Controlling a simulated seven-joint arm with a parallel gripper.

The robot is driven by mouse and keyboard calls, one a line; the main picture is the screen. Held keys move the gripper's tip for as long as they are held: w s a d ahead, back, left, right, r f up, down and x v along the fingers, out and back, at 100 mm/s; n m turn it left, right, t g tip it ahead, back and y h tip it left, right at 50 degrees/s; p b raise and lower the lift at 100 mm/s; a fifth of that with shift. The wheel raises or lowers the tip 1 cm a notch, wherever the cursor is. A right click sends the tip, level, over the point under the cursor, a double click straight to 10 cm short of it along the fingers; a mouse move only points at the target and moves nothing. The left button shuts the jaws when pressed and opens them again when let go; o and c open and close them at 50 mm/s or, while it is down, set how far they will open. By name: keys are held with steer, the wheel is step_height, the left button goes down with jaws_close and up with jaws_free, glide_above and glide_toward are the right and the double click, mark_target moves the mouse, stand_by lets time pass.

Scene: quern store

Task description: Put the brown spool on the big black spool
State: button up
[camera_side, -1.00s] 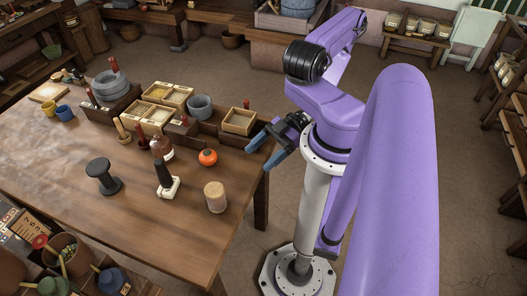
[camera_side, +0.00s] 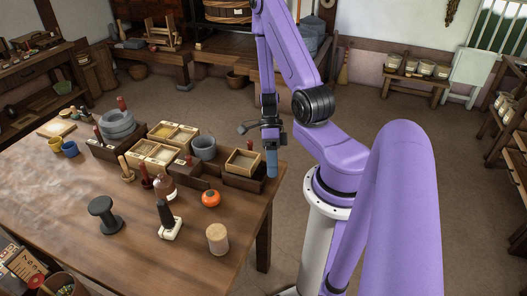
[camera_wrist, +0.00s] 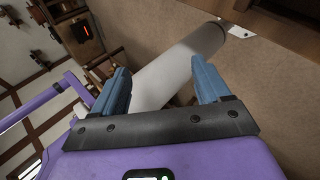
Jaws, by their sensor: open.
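The brown spool (camera_side: 217,238), a light tan cylinder, stands upright near the front right of the wooden table in the side view. The big black spool (camera_side: 105,214), dark with wide flanges, stands upright to its left, and its top is bare. My gripper (camera_side: 271,160) hangs with fingers down near the table's back right corner, behind and to the right of both spools. One blue finger shows clearly there. In the wrist view my gripper (camera_wrist: 162,83) has its two blue fingers spread with nothing held between them. Neither spool shows in the wrist view.
An orange-red round object (camera_side: 211,198), a brown bottle (camera_side: 165,187) and a black-handled tool on a white base (camera_side: 169,224) stand near the spools. Wooden boxes (camera_side: 243,162), a grey pot (camera_side: 204,148) and stacked grey rings (camera_side: 117,124) line the table's back. The left front tabletop is clear.

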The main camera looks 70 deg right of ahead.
steer(key=w+a+r+n+h, duration=0.2)
steer(key=a+r+n+h, duration=0.15)
steer(key=n, duration=0.75)
steer(key=w+a+r+n+h, duration=0.25)
steer(key=r+n, duration=0.25)
steer(key=n, duration=0.7)
steer(key=s+a+r+n+t, duration=0.2)
steer(key=s+a+r+n, duration=0.1)
steer(key=n, duration=0.8)
steer(key=s+a+r+n+t+h, duration=0.1)
steer(key=s+a+r+n, duration=0.3)
steer(key=n, duration=0.6)
step_height(320, 180, up, 3)
steer(key=shift+s+a+f+n+t+h, duration=0.2)
steer(key=shift+a+n+t+h, duration=0.15)
steer(key=shift+a, duration=0.65)
